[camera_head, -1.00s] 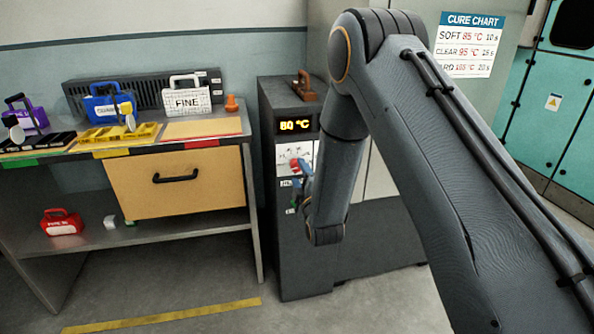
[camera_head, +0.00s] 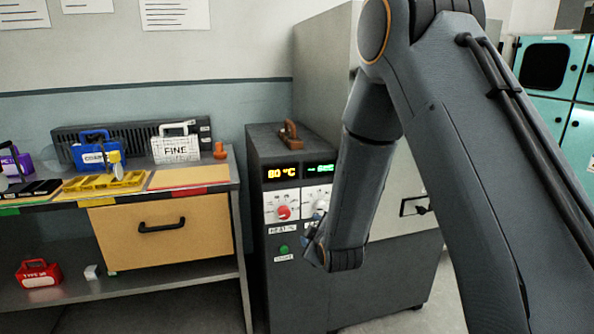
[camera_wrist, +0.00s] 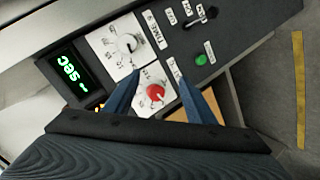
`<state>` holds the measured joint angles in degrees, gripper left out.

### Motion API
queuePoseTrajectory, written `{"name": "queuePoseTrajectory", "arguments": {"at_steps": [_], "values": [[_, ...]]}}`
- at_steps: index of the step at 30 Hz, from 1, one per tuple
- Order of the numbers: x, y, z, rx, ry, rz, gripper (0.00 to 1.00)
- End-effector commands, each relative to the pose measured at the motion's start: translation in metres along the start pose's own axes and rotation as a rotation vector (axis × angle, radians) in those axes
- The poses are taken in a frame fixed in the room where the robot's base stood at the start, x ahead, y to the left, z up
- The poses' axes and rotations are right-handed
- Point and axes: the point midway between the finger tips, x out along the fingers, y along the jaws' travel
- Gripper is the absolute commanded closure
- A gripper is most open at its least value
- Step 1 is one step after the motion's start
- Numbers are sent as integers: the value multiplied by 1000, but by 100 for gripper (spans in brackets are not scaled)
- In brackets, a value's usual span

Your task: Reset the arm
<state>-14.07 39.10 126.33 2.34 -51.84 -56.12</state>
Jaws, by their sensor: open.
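My arm reaches down from the upper right in the head view, and my gripper (camera_head: 314,240) is partly hidden at its end, in front of the dark cabinet (camera_head: 290,300). The fingers look apart from the knobs, though depth is hard to tell. The head view shows a display reading 80 °C (camera_head: 285,173) above the red knob (camera_head: 284,212).
A green button (camera_head: 284,249) sits low on the panel. A brown handled object (camera_head: 289,133) stands on the cabinet. The workbench at left holds a blue case (camera_head: 92,152), a white FINE case (camera_head: 176,146) and a yellow tray (camera_head: 105,182). A red case (camera_head: 39,273) lies on its lower shelf.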

Motion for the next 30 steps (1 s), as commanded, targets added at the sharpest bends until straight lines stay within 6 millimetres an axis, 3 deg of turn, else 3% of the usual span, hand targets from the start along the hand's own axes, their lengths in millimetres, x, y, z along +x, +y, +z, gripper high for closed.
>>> {"name": "queuePoseTrajectory", "arguments": {"at_steps": [2, 8, 12, 18, 21, 25, 30], "values": [[-26, 10, 15, 113, -86, -78, 50], [-108, 8, 57, 416, -353, -262, 50], [-183, 1, 82, 626, -570, -355, 50], [-296, -14, 104, 886, -889, -429, 50], [-338, -21, 108, 972, -1011, -442, 50], [-370, -26, 110, 1032, -1107, -449, 50], [-380, -29, 111, 1050, -1139, -451, 50]]}}
